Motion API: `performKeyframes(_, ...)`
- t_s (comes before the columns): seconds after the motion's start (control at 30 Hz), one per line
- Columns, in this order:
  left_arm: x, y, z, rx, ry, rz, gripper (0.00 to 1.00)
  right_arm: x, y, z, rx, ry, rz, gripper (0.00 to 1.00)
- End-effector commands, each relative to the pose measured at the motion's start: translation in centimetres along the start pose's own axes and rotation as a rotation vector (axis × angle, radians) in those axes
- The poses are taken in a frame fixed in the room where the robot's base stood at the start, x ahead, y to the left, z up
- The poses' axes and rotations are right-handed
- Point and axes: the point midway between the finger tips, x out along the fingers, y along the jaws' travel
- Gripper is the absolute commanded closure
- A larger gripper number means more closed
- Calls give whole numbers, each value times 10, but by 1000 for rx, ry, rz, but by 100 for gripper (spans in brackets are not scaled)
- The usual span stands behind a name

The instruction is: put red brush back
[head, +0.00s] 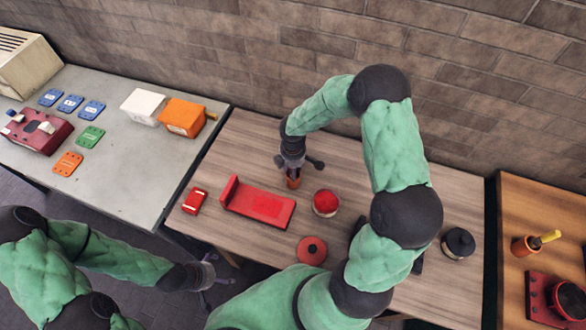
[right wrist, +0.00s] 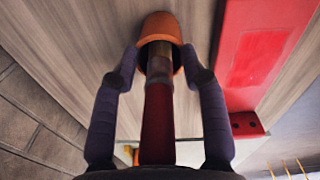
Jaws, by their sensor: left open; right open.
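The red brush (right wrist: 158,120) shows in the right wrist view, with a dark red handle and a metal collar. Its far end stands in a terracotta-orange pot (right wrist: 160,27), and its tip is hidden inside. The pot also shows in the head view (head: 293,183), on the wooden table below my right gripper (head: 294,163). In the right wrist view my right gripper (right wrist: 162,72) is open, with one finger on each side of the brush and gaps between. My left gripper (head: 208,281) is open and empty, low at the front left, beside the wooden table's front edge.
A red tray (head: 258,203), red-topped round tin (head: 325,202), red lid (head: 312,250) and small red box (head: 195,201) lie nearby. A black pot (head: 458,242) stands right. Another pot (head: 524,245) holds a yellow-handled tool on the right table. A brick wall runs behind.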

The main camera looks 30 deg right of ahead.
Motion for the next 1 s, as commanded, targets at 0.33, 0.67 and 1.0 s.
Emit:
performKeyframes(0.33,-8,3,0,0,0,0,0,-34,1,0,1,1,4,56)
performKeyframes(0.67,-17,6,1,0,0,0,0,-98,1,0,1,1,4,56)
performKeyframes(1.0,-19,7,1,0,0,0,0,-123,0,0,0,0,0,56)
